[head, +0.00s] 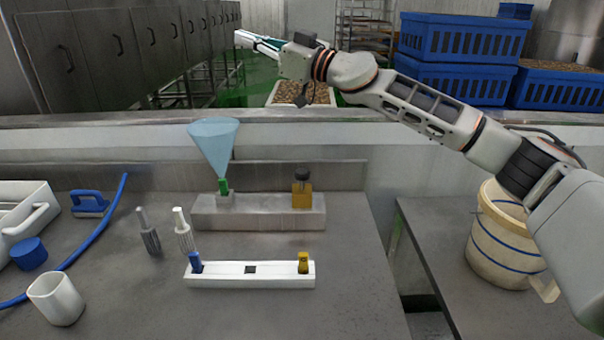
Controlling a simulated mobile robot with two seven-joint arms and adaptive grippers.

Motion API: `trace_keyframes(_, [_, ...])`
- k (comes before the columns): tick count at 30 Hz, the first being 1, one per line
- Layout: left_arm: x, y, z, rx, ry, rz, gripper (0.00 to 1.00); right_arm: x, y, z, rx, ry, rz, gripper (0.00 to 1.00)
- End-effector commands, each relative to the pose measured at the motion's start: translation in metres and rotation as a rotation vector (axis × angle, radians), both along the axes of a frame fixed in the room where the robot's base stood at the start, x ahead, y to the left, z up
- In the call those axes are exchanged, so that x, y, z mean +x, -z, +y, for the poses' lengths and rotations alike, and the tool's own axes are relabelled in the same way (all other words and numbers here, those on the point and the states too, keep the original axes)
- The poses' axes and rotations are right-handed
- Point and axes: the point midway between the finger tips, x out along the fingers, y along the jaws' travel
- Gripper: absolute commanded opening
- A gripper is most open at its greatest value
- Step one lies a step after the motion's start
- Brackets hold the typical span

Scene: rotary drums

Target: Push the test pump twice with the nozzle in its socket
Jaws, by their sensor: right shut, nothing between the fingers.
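A grey metal test block (262,212) stands at the back of the table. A green nozzle (224,186) sits upright in the socket at its left end. A translucent light-blue cone (213,145) widens upward from the nozzle. The test pump (302,193), a yellow body with a dark knob on top, stands at the block's right end. My right gripper (258,42) is shut and empty, above and beyond the table, well clear of the pump and nozzle. My left gripper is out of view.
A white rack (228,277) holds a blue nozzle (195,263), a yellow nozzle (303,263) and an empty square hole between them. Two small tools (184,231), a white cup (58,299), a blue hose (95,237) and a white bin (25,212) lie left. A bucket (500,240) stands right.

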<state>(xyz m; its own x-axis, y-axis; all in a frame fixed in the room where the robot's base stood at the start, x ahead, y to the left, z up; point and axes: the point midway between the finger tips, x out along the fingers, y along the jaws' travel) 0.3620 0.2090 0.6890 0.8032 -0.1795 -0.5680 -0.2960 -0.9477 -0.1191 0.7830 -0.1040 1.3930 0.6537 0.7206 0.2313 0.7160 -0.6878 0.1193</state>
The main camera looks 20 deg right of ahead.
Motion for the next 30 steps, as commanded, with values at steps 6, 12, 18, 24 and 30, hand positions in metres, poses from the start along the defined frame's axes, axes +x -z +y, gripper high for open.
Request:
trace_keyframes(6, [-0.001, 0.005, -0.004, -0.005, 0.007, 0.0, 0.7, -0.017, 0.057, 0.019, -0.3, -0.092, 0.013, 0.0])
trace_keyframes(12, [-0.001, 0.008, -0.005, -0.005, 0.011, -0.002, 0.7, -0.019, 0.123, 0.002, -0.59, -0.099, 0.093, 0.0])
trace_keyframes(18, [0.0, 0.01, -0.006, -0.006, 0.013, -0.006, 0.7, -0.011, 0.181, -0.045, -0.861, -0.022, 0.214, 0.0])
trace_keyframes(24, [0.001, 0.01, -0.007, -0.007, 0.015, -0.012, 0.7, -0.003, 0.213, -0.098, -1.037, 0.091, 0.325, 0.0])
trace_keyframes(30, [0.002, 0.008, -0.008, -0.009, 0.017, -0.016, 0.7, 0.0, 0.221, -0.124, -1.104, 0.155, 0.374, 0.0])
